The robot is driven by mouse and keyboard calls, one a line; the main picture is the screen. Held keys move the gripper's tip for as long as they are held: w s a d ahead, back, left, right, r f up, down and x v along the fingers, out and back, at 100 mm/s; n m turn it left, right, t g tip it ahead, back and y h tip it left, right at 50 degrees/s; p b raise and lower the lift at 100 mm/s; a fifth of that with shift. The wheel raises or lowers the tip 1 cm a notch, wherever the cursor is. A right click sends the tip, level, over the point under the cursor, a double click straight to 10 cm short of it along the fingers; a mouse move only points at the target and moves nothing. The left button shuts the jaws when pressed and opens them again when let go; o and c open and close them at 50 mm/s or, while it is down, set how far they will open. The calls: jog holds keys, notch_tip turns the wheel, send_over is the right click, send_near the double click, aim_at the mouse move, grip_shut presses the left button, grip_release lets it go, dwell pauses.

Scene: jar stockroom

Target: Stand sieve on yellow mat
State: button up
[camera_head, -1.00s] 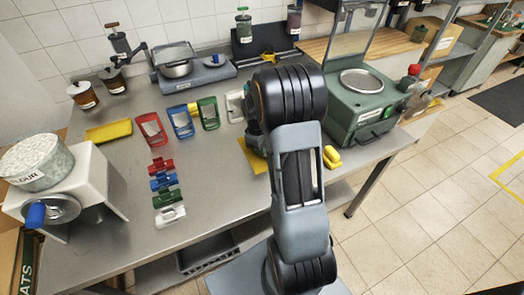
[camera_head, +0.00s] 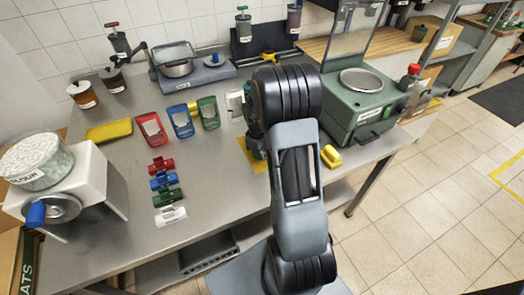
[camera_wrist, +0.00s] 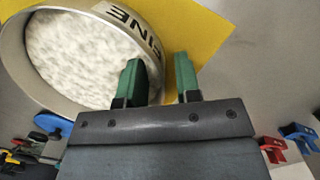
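The sieve (camera_wrist: 75,55) is a round pale hoop with a whitish mesh and dark "FINE" lettering on its rim. In the wrist view it is at the upper left, overlapping the yellow mat (camera_wrist: 205,35). My gripper (camera_wrist: 162,75) has its green fingers apart, the left one over the mesh side and the right one over the mat, with the rim's edge between them. I see no clear contact on both sides. In the head view my arm hides most of this area; part of the yellow mat (camera_head: 256,166) shows beside it.
A green machine (camera_head: 362,103) stands right of my arm, with a yellow block (camera_head: 331,156) near it. Red, blue and green scoops (camera_head: 181,122) stand left of it, with several coloured clips (camera_head: 165,182) in front. A white flour unit (camera_head: 80,180) is far left.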

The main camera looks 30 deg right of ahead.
jog(key=shift+r, duration=0.15)
jog(key=r, duration=0.6)
jog(key=w+r, duration=0.1)
jog(key=r, duration=0.3)
jog(key=shift+a+r, duration=0.1)
jog(key=shift+a, duration=0.2)
jog(key=s+a+r+m+t, duration=0.2)
jog(key=s+a+r, duration=0.1)
jog(key=s+a, duration=0.4)
jog(key=s+a+r+m+t+y, duration=0.1)
jog(key=s+a+r+m+t, duration=0.1)
jog(key=s+a, duration=0.6)
jog(key=shift+r+m+t, duration=0.4)
jog(key=shift+r+m, duration=0.2)
jog(key=shift+a+r, duration=0.1)
jog(key=shift+r+p, duration=0.75)
jog(key=shift+r, duration=0.05)
